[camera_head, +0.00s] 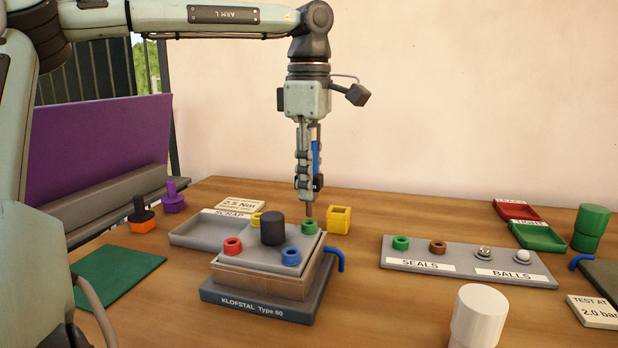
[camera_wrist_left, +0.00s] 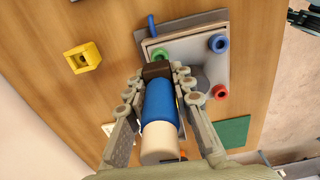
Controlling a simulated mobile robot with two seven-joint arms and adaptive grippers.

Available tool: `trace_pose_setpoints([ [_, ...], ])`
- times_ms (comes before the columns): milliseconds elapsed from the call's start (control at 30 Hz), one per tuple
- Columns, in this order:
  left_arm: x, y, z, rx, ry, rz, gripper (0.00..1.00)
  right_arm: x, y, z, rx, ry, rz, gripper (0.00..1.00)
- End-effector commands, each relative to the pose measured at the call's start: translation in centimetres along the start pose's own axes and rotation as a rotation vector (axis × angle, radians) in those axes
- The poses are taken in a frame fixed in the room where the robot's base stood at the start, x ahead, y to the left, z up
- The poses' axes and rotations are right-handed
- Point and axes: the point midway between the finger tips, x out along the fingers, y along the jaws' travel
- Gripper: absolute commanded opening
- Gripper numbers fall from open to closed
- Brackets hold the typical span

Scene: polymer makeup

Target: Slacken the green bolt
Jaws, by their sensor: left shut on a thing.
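The green bolt (camera_head: 309,228) sits at the back right corner of the grey block's top plate (camera_head: 262,254). It has a dark hole in its top. In the left wrist view only part of the green bolt (camera_wrist_left: 166,56) shows, near the tool's dark end. My left gripper (camera_head: 309,187) points down above this corner, shut on a blue-handled tool (camera_wrist_left: 160,102) with a pale end. The tool hangs about upright, its tip just above the green bolt, seemingly with a small gap; contact cannot be told for certain. My right gripper is not in view.
A yellow bolt (camera_head: 256,219), red bolt (camera_head: 233,246), blue bolt (camera_head: 291,257) and black knob (camera_head: 272,229) are on the same plate. A yellow square holder (camera_head: 339,219) stands behind right. A blue hooked part (camera_head: 336,258) sticks out right. The seals tray (camera_head: 470,264) lies further right.

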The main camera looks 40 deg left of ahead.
Motion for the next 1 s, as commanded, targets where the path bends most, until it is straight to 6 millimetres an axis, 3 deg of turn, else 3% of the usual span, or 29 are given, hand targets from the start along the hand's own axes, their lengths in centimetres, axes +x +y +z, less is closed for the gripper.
trace_pose_setpoints([
  [900, 2.3, 0.0, 0.0, 0.0, -0.001, 0.0, 0.0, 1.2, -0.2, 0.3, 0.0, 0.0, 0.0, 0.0],
  [933, 2.2, 0.0, 0.0, 0.0, -0.001, 0.0, 0.27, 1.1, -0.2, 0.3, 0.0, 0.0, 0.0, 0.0],
  [1000, 2.2, 0.0, 0.0, 0.0, 0.0, 0.0, 0.35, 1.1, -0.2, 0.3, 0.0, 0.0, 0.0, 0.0],
])
